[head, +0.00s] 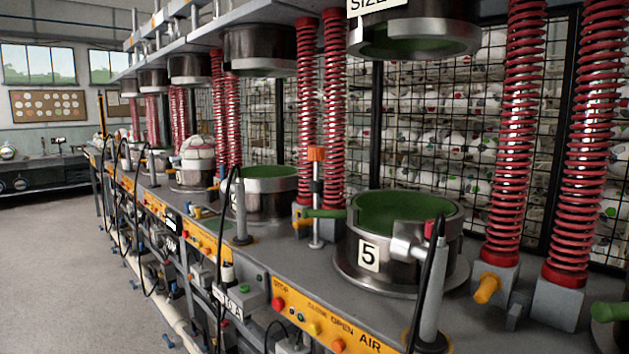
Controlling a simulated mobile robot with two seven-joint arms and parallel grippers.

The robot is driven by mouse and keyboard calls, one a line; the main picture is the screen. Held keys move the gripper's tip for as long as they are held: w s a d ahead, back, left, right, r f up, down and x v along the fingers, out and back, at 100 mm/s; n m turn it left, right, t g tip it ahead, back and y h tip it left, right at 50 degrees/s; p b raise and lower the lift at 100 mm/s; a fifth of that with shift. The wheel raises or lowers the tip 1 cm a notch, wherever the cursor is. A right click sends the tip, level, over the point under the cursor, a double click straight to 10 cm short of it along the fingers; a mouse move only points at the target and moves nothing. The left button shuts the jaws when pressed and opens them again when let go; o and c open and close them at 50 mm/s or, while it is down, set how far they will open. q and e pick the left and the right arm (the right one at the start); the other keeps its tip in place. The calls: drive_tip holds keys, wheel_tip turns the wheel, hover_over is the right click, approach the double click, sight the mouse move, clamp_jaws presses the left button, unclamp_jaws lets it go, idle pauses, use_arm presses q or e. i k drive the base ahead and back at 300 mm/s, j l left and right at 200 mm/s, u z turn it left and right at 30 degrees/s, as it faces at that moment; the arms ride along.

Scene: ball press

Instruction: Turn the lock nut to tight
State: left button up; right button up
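Neither of my grippers is in the head view. I cannot tell for sure which part is the lock nut. The near press mould (366,255) is a round metal pot marked 5, with a green lining (400,208). A yellow-orange knob (487,289) sticks out at the foot of a spring on the right.
Tall red springs (517,130) flank the moulds, with upper moulds (415,38) overhead. A black mesh fence (470,130) stands behind. A yellow control panel (325,325) with buttons runs along the front edge; black cables hang there. Grey floor (60,260) at left is clear.

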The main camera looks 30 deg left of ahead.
sight(316, 187)
drive_tip(key=i+j+z, duration=0.15)
drive_tip(key=j, duration=0.65)
drive_tip(key=i+j+z, duration=0.2)
drive_tip(key=j, duration=0.55)
drive_tip(key=j+z, duration=0.15)
drive_tip(key=j, duration=0.65)
